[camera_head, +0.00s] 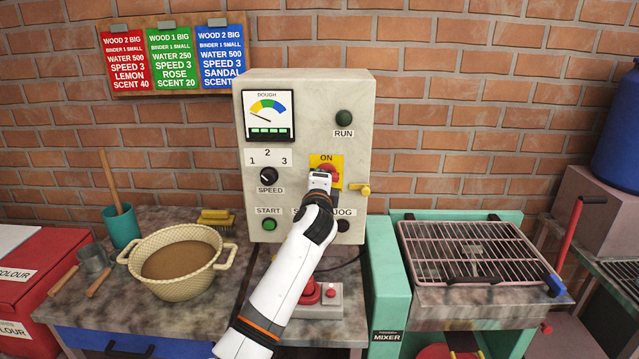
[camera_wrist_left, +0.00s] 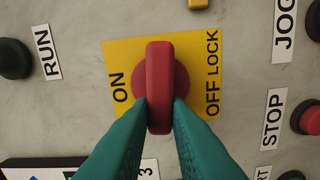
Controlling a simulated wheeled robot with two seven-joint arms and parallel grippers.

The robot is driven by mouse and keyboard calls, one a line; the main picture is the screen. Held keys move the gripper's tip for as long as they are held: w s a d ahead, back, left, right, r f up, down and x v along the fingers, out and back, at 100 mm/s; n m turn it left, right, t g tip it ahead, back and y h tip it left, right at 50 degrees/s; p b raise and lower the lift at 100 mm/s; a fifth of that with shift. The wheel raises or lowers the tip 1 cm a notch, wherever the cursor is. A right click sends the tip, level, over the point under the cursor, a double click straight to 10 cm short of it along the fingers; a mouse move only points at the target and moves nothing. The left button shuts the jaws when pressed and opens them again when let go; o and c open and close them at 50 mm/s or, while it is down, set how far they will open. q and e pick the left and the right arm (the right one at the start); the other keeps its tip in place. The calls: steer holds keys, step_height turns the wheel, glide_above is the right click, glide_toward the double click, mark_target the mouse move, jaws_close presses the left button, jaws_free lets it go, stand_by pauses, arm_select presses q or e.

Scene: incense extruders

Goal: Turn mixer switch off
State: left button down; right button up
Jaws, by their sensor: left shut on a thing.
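The red mixer switch (camera_head: 330,172) sits on a yellow plate marked ON on the grey control box. In the left wrist view the red switch handle (camera_wrist_left: 160,85) stands upright in the picture, crosswise between ON at left and OFF LOCK at right on the yellow plate (camera_wrist_left: 205,55). My left gripper (camera_wrist_left: 160,105) has a green finger on each side of the handle's lower end and is shut on it. In the head view my left gripper (camera_head: 321,180) covers the lower part of the plate. My right gripper is not in view.
The control box (camera_head: 300,110) also carries the speed knob (camera_head: 268,180), the green start button (camera_head: 269,224) and the run light (camera_head: 344,117). A yellow lever (camera_head: 360,188) sticks out at its right edge. A cream bowl (camera_head: 175,289) stands at left, a wire rack (camera_head: 465,236) at right.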

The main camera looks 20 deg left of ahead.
arm_select(q)
steer(key=shift+f+n, duration=0.25)
steer(key=shift+n, duration=0.25)
steer(key=c, duration=1.4)
jaws_free()
steer(key=shift+r, duration=0.1)
steer(key=shift+o, duration=0.2)
steer(key=b+v, duration=0.1)
steer(key=v, duration=1.1)
